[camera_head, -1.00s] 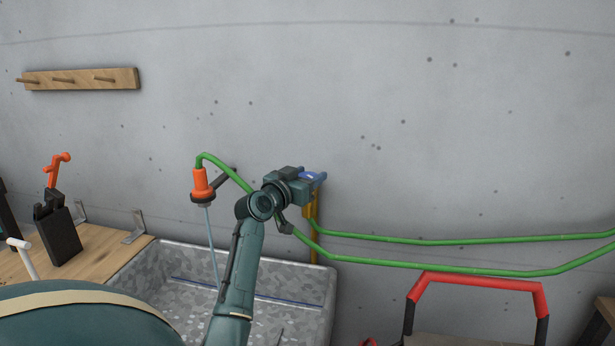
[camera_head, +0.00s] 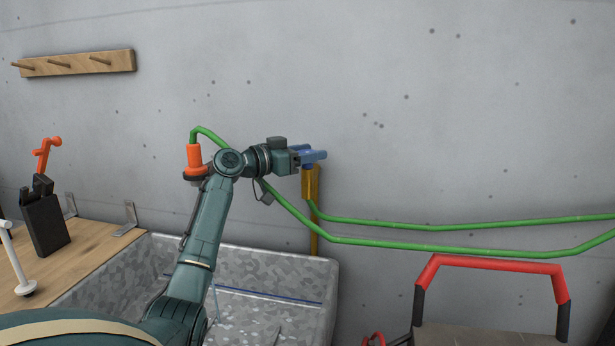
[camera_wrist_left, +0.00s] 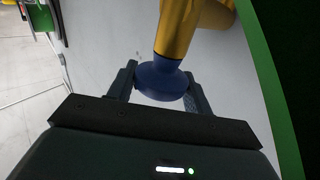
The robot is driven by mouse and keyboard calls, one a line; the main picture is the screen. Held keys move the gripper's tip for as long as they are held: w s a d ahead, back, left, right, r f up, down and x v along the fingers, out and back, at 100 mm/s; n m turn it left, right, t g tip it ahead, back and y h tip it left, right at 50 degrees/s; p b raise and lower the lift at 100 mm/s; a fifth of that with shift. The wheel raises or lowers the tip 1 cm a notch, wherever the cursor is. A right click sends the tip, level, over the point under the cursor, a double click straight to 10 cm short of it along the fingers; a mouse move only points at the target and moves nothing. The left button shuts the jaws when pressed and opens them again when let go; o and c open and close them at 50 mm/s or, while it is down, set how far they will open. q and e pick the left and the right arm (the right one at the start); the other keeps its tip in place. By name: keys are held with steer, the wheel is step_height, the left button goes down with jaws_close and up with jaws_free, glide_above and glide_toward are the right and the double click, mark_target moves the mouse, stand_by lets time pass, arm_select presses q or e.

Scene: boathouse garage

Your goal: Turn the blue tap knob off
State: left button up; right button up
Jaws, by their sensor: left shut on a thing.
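The blue tap knob (camera_wrist_left: 160,80) sits on the end of the yellow tap body (camera_wrist_left: 183,25) in the left wrist view. It lies between the two fingers of my left gripper (camera_wrist_left: 160,90), which is shut on it. In the head view my left gripper (camera_head: 314,156) is at the top of the yellow tap (camera_head: 311,184) by the wall, and the knob is partly hidden by the fingers. The knob's turn angle is hard to tell. A thin pale stream (camera_head: 216,302) shows below the orange nozzle (camera_head: 195,158). My right gripper is not in view.
A green hose (camera_head: 420,228) runs from the tap area to the right along the wall. A grey basin (camera_head: 275,264) stands below my arm. A red-and-black frame (camera_head: 490,263) stands at lower right.

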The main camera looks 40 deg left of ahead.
arm_select(q)
steer(key=m+g+h+b, duration=0.1)
steer(key=m+h, duration=0.1)
steer(key=h, duration=0.1)
steer(key=shift+g, duration=0.3)
steer(key=shift+m+g+h, duration=0.8)
steer(key=shift+m+h, duration=0.4)
steer(key=shift+h, duration=0.6)
steer(key=o, duration=0.9)
steer(key=shift+o, duration=0.2)
step_height(320, 180, up, 10)
